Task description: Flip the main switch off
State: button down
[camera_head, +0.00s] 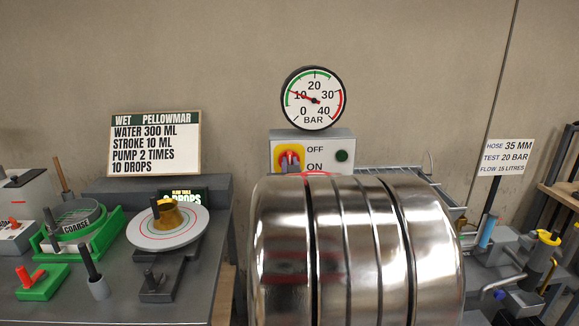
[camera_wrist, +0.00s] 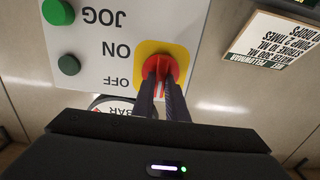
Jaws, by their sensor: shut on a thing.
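The main switch (camera_head: 289,157) is a red knob on a yellow plate, on the front of a grey control box (camera_head: 340,148) with OFF and ON labels to its right. In the wrist view the box is upside down and the red switch (camera_wrist: 173,67) sits at my fingertips. My gripper (camera_wrist: 159,78) is shut on the switch's handle, with a dark finger on either side. I cannot tell exactly which label the handle points to. The lower part of the box is hidden in the head view behind a large shiny metal body.
A round pressure gauge (camera_head: 313,98) stands above the box, its needle near 10. A green button (camera_head: 342,156) is right of the labels. A sign board (camera_head: 154,144) and a bench (camera_head: 190,290) with tools are at left. A wire rack (camera_head: 400,172) is behind the metal body.

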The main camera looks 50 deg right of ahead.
jog(key=shift+f, duration=0.15)
jog(key=c, duration=1.8)
grip_release()
jog(key=shift+o, duration=0.2)
jog(key=v, duration=1.3)
jog(key=shift+s+a, duration=0.3)
jog(key=shift+w, duration=0.1)
